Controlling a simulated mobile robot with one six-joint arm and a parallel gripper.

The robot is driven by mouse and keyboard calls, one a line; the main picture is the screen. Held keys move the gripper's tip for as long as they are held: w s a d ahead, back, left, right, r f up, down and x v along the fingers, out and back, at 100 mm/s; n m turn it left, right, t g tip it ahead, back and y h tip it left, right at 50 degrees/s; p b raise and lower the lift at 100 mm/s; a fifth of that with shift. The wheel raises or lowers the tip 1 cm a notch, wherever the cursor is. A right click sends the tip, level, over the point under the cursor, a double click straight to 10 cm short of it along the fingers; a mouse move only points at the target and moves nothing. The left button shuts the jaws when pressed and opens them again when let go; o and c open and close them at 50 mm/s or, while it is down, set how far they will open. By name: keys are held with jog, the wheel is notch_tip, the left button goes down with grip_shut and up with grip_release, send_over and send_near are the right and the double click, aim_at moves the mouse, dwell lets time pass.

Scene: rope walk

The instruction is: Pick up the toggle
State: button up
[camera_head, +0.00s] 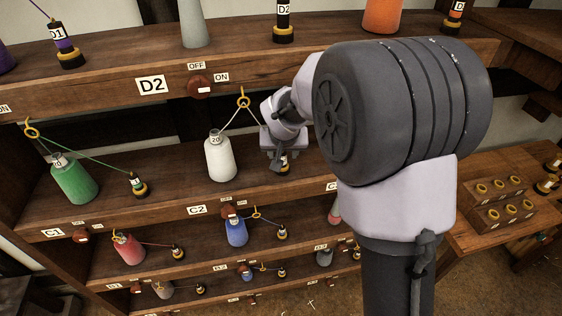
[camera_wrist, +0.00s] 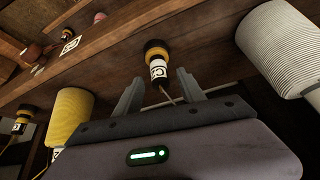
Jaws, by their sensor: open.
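The toggle (camera_wrist: 157,62) is a small black and yellow piece with a white label. In the wrist view it lies between the fingertips of my gripper (camera_wrist: 160,78), with a thin thread running from it. The fingers are open and spread to either side of it, and I see no contact. In the head view my gripper (camera_head: 279,155) is over the middle shelf, and the toggle (camera_head: 285,166) is partly hidden by it. The thread runs up to a yellow ring (camera_head: 243,101) and down to a white spool (camera_head: 220,158) left of the gripper.
A green spool (camera_head: 74,180) and another toggle (camera_head: 137,184) stand left on the same shelf. A yellow spool (camera_wrist: 75,116) shows in the wrist view. The shelf front is fairly clear.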

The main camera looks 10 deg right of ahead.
jog(key=shift+w+f, duration=0.3)
jog(key=shift+s+r, duration=0.1)
jog(key=shift+s, duration=0.1)
grip_shut()
dwell(1.0)
